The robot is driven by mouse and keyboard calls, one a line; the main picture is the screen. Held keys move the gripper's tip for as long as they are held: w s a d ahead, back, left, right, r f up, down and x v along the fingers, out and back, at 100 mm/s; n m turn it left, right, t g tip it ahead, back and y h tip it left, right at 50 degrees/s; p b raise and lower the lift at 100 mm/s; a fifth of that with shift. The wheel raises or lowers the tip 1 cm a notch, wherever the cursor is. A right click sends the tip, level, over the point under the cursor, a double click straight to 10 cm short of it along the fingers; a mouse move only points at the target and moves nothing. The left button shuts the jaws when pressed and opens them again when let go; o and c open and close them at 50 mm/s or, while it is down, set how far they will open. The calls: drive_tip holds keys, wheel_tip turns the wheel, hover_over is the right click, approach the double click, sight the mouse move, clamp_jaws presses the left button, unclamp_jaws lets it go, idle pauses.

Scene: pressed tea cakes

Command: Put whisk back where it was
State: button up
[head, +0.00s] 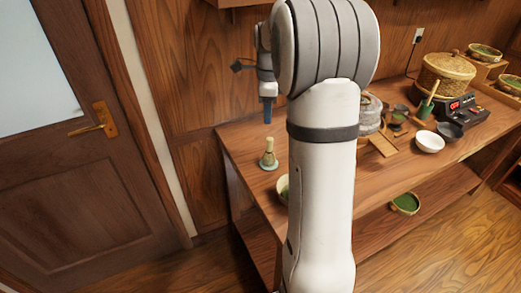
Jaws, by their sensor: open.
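The whisk (268,147) is a small pale thing standing upright at the left end of the wooden counter. It is on a small greenish stand (269,164). My gripper (267,118) hangs above the whisk with its blue fingertips pointing down. A gap shows between the fingertips and the whisk. The gripper is open and empty. My arm hides part of the counter to the right of the whisk.
A bowl (282,188), partly hidden by my arm, is near the counter's front edge. Right of my arm are a white bowl (430,142), a dark bowl (449,130), a lidded basket (445,72) and a black device (457,106). A green-filled bowl (405,203) is on the lower shelf.

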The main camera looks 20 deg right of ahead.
drive_tip(key=s+a+n+t, duration=0.1)
drive_tip(key=s+a+n, duration=0.7)
drive_tip(key=s+n, duration=0.3)
drive_tip(key=s+a+n+t, duration=0.1)
drive_tip(key=s+a+n, duration=0.6)
drive_tip(key=s+n, duration=0.5)
drive_tip(key=shift+s+a+n+t, duration=0.3)
drive_tip(key=shift+s+a+t, duration=0.1)
drive_tip(key=shift+s, duration=0.85)
drive_tip(key=shift+d, duration=0.1)
